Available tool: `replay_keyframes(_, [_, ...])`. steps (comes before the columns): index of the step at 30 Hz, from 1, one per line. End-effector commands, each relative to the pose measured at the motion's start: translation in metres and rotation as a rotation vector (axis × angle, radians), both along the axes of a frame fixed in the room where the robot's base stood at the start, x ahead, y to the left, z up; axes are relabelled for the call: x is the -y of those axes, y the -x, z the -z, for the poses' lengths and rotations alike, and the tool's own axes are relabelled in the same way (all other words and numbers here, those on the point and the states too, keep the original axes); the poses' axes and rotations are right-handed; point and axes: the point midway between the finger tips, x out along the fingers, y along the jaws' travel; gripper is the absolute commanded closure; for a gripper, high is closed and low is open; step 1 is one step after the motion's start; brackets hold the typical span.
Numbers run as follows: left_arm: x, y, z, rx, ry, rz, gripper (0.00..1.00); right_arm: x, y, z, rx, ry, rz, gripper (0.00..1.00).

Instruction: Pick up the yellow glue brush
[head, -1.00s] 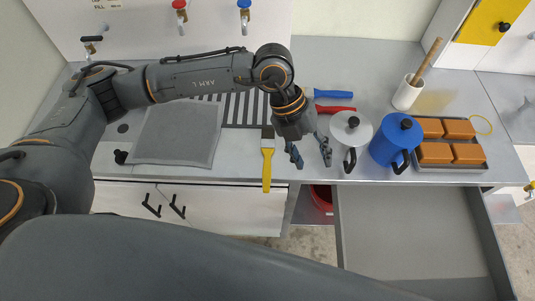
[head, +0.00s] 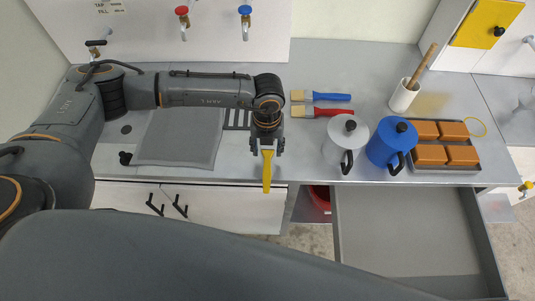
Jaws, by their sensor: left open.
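The yellow glue brush (head: 267,175) lies at the counter's front edge in the head view, its yellow handle sticking out past the edge toward me. Its bristle end is hidden under my left gripper. My left gripper (head: 267,150) is open above the brush, with one fingertip on each side of the handle's upper part. I cannot tell how high the fingertips are above it. My right gripper is not in view.
A blue-handled brush (head: 325,96) and a red-handled brush (head: 323,112) lie behind to the right. A white pot (head: 345,140) and a blue pot (head: 389,145) stand further right. A grey mat (head: 180,138) lies left. An open drawer (head: 410,225) juts out front right.

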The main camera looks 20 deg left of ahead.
Motion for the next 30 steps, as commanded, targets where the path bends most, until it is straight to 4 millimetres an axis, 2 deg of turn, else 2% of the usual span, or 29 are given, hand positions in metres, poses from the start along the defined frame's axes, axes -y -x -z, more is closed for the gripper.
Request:
replay_keyframes(1, [0.000,0.002,0.003,-0.005,-0.003,-0.001,0.51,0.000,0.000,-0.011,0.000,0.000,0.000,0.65])
replay_keyframes(4, [0.001,0.002,0.019,-0.004,-0.002,-0.001,0.51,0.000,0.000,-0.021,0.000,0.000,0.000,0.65])
replay_keyframes(9, [0.001,0.001,0.039,-0.002,0.001,0.000,0.51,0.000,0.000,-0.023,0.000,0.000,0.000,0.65])
replay_keyframes(16, [0.001,0.001,0.042,-0.001,0.000,0.000,0.51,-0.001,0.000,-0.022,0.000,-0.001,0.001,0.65])
replay_keyframes(17, [0.001,0.001,0.042,-0.001,0.000,0.000,0.53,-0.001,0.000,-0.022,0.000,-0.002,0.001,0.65])
replay_keyframes(24, [0.001,0.001,0.042,-0.001,0.000,0.000,1.00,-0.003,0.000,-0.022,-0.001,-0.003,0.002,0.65])
replay_keyframes(30, [0.001,0.001,0.042,-0.001,0.001,0.000,1.00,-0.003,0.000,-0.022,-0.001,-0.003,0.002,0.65])
